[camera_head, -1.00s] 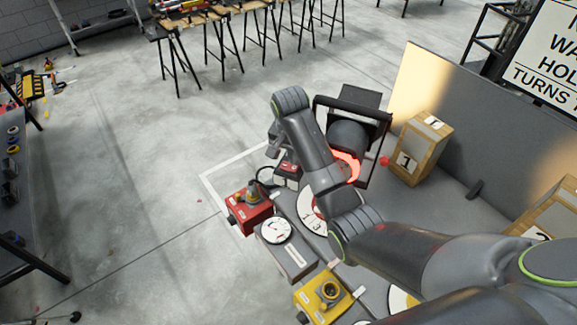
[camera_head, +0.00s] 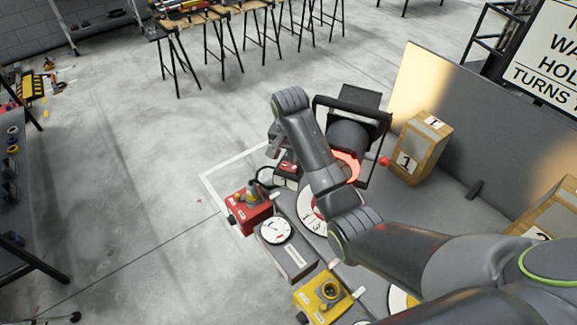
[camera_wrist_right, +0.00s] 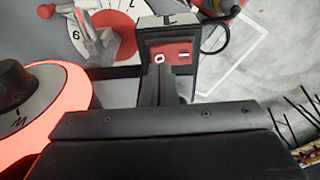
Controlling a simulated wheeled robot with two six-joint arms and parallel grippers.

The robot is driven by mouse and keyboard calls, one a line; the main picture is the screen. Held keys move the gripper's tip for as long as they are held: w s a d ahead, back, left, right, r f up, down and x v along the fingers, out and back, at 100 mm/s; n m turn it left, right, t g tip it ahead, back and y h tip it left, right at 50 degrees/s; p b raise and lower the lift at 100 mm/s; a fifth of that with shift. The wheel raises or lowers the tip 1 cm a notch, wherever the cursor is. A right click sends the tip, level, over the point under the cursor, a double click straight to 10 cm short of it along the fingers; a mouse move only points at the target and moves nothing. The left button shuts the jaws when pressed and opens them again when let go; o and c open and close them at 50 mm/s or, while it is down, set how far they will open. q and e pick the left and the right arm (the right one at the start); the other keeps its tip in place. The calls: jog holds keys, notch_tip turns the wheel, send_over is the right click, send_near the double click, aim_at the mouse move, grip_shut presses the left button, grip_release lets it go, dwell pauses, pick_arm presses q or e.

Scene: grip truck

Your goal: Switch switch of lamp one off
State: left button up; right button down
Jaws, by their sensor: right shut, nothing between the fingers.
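Lamp one (camera_head: 350,135) is a black lamp with a frame handle, beside the box marked 1 in the head view. Its ring glows orange-red, and the glow (camera_wrist_right: 75,88) fills the left of the right wrist view. The lamp's switch (camera_wrist_right: 183,53) is a red rocker marked O and I in a black box. The switch box also shows in the head view (camera_head: 287,172), partly behind my arm. My right gripper (camera_wrist_right: 158,72) is shut and empty, its fingertips at the O side of the rocker. I cannot tell whether they touch it. My left gripper is out of view.
A red box (camera_head: 250,212), a gauge box (camera_head: 287,255) and a yellow box (camera_head: 322,296) stand along the table's left edge. A numbered dial (camera_wrist_right: 105,30) lies left of the switch. A box marked 1 (camera_head: 421,148) stands by the back panel.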

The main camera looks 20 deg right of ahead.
jog(key=shift+f, duration=0.85)
dwell(0.6)
dwell(0.4)
